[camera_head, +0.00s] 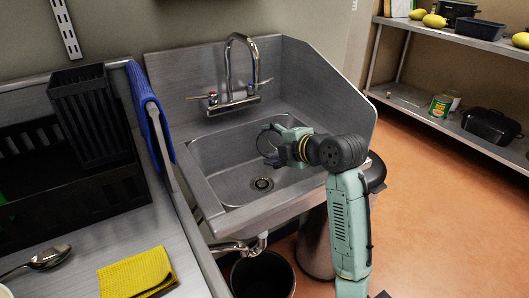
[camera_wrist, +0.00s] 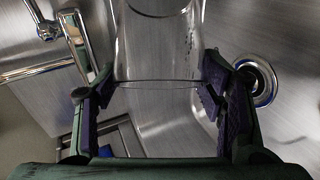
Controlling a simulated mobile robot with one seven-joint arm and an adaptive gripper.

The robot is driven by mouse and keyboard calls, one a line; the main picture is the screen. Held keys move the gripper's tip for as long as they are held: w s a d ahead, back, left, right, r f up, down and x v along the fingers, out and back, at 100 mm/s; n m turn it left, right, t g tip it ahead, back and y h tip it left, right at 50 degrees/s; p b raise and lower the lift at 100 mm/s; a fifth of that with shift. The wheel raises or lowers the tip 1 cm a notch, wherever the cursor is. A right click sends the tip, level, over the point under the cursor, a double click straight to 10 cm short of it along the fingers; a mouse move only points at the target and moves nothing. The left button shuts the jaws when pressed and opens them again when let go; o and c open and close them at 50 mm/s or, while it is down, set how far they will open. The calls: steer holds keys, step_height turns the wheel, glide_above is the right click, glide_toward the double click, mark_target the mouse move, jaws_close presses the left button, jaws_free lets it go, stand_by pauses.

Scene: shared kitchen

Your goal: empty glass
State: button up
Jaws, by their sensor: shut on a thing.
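My gripper (camera_head: 274,146) is over the sink basin (camera_head: 222,152), shut on a clear glass (camera_head: 266,139). In the wrist view the glass (camera_wrist: 157,52) sits between the two fingers of my gripper (camera_wrist: 155,88), and a curved edge of it crosses the middle of the picture. The glass looks tipped on its side in the head view. It is transparent, and I cannot tell whether any liquid is in it. The drain (camera_head: 262,184) lies in the basin floor below and also shows at the right in the wrist view (camera_wrist: 262,82).
A chrome faucet (camera_head: 231,70) stands behind the basin. A high metal splash wall (camera_head: 330,85) closes the sink's right side. A blue towel (camera_head: 148,108) hangs at the left. A black rack (camera_head: 92,115), a yellow cloth (camera_head: 135,275) and a spoon (camera_head: 45,259) are on the left counter.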

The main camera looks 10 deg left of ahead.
steer(key=shift+w+r+g+p, duration=0.3)
steer(key=shift+g+p, duration=0.2)
steer(key=shift+p, duration=0.25)
steer(key=shift+f+m, duration=0.3)
steer(key=shift+f, duration=0.2)
steer(key=p, duration=0.1)
steer(key=g+p, duration=0.1)
steer(key=shift+w+r+m+p, duration=0.2)
steer(key=shift+w+m+p, duration=0.05)
steer(key=shift+m+p, duration=0.15)
steer(key=g+p, duration=0.1)
steer(key=m+g+p, duration=0.1)
steer(key=p, duration=0.1)
steer(key=shift+w+f+p, duration=0.2)
steer(key=shift+w+p, duration=0.1)
steer(key=shift+w, duration=0.05)
steer(key=shift+w+r+m+g+p, duration=0.4)
steer(key=shift+g+p, duration=0.2)
steer(key=shift+p, duration=0.6)
steer(key=w+r+m+g, duration=0.1)
steer(key=w+r+g, duration=0.1)
steer(key=r, duration=0.8)
steer(key=w+r+m+g, duration=0.1)
steer(key=w+r+g, duration=0.2)
steer(key=r, duration=0.7)
steer(key=shift+w+d+r+m, duration=0.2)
steer(key=shift+w+r+m, duration=0.2)
steer(key=shift+w, duration=0.4)
steer(key=shift+g, duration=0.4)
